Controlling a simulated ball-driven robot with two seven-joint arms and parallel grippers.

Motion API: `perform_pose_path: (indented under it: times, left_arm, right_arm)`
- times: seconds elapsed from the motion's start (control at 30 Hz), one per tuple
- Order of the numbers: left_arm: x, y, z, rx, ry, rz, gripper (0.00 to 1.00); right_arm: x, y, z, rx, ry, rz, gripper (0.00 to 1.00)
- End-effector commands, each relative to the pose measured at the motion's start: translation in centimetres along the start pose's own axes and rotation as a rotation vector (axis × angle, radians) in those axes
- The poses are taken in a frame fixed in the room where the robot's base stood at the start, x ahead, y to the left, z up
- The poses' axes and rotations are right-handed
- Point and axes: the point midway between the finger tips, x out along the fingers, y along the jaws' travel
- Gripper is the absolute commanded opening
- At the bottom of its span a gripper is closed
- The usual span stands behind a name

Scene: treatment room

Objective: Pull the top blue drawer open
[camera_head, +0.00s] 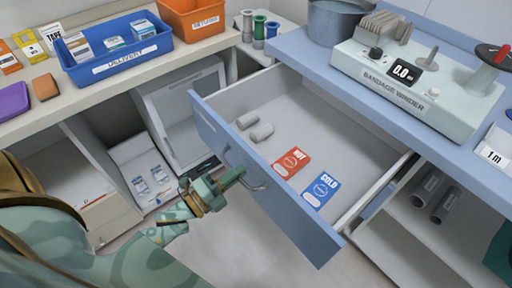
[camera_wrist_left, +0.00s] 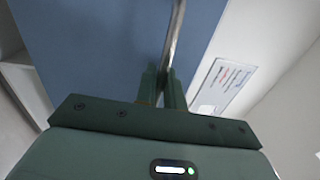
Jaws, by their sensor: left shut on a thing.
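The top blue drawer (camera_head: 302,225) stands pulled well out from the blue-topped counter in the head view. Its blue front faces lower left, and it shows in the left wrist view (camera_wrist_left: 95,45). Inside lie two grey rolls, a red HOT pack (camera_head: 291,162) and a blue CUTLINE-style pack marked COLD (camera_head: 321,189). My left gripper (camera_head: 238,176) is at the drawer front, shut on the metal handle (camera_head: 256,185). The handle bar (camera_wrist_left: 174,38) runs between its fingers in the left wrist view. My right gripper is not in view.
A bandage winder (camera_head: 420,85) and a pot (camera_head: 333,20) stand on the counter above the drawer. A blue delivery bin (camera_head: 120,60) and an orange returns bin (camera_head: 195,18) sit on the left bench. Open shelves lie below it. Floor shows below the drawer.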

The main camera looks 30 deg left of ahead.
Motion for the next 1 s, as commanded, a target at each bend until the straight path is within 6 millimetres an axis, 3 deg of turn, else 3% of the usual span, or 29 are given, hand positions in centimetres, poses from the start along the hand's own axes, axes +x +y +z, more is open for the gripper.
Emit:
perform_pose_path:
  times: [0.2,0.4,0.93,0.97,1.0]
  left_arm:
    - [-4.1,-0.4,-0.1,-0.001,0.0,0.004,0.0]
    - [-6.1,-0.6,0.0,0.0,0.0,0.003,0.0]
    - [-6.9,-0.6,-0.1,0.0,0.0,0.003,0.0]
    - [-6.8,-0.6,-0.1,-0.001,0.0,0.003,0.18]
    - [-6.8,-0.6,-0.1,-0.001,0.0,0.003,0.25]
  right_arm:
    - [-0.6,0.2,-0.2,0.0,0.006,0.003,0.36]
    - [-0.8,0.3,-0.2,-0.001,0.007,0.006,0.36]
    - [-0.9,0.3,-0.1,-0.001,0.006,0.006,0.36]
    - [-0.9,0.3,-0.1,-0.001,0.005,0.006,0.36]
    - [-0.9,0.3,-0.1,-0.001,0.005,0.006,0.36]
